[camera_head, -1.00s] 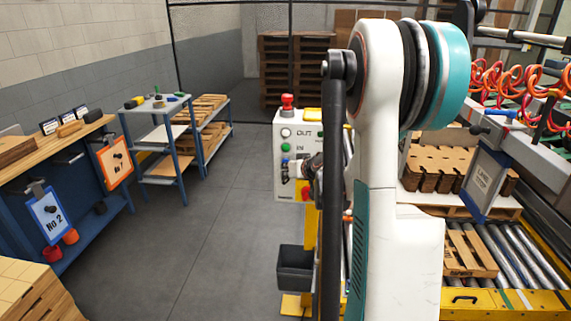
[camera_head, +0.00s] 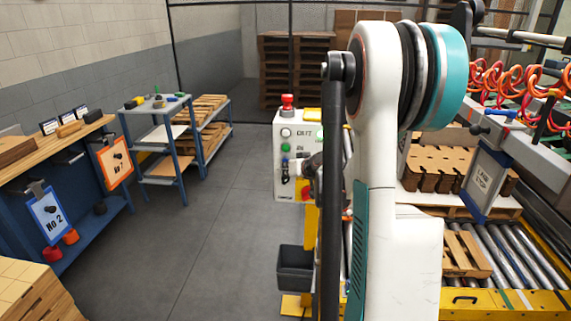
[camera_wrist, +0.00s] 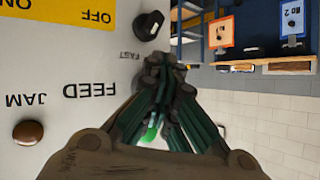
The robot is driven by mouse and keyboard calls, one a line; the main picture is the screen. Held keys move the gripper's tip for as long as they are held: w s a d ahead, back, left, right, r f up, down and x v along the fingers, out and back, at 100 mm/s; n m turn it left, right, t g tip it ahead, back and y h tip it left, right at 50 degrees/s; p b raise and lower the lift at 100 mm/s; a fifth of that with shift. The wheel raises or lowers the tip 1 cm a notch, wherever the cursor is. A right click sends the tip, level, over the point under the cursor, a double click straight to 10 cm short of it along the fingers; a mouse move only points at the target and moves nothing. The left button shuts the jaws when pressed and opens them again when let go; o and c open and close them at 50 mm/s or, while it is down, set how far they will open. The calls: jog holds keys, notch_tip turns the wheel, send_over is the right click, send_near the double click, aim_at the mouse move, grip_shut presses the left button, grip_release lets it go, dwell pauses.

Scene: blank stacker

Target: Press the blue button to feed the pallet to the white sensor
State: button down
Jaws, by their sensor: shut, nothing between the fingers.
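The white control box (camera_head: 287,187) stands left of my arm in the head view. On its face are a green button and, below it, a small blue button (camera_head: 285,163). My gripper (camera_head: 305,163) is in front of the box's right part, largely hidden by my arm. In the wrist view my gripper (camera_wrist: 160,70) is shut and empty before the panel, which appears upside down with FEED and JAM labels. No blue button shows there; the fingers cover part of the panel. A wooden pallet (camera_head: 466,252) lies on the rollers, partly behind my arm. I cannot identify the white sensor.
A red mushroom button (camera_head: 287,101) tops the box. A black knob (camera_wrist: 149,25) and a brown button (camera_wrist: 28,132) flank the fingers. A grey bin (camera_head: 295,268) hangs below the box. A blue workbench (camera_head: 95,228) and shelves stand left; the floor between is clear.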

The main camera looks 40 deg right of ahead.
jog(key=shift+s+a, duration=0.55)
jog(key=shift+a, duration=0.1)
jog(key=shift+s+a, duration=1.6)
jog(key=shift+a, duration=0.3)
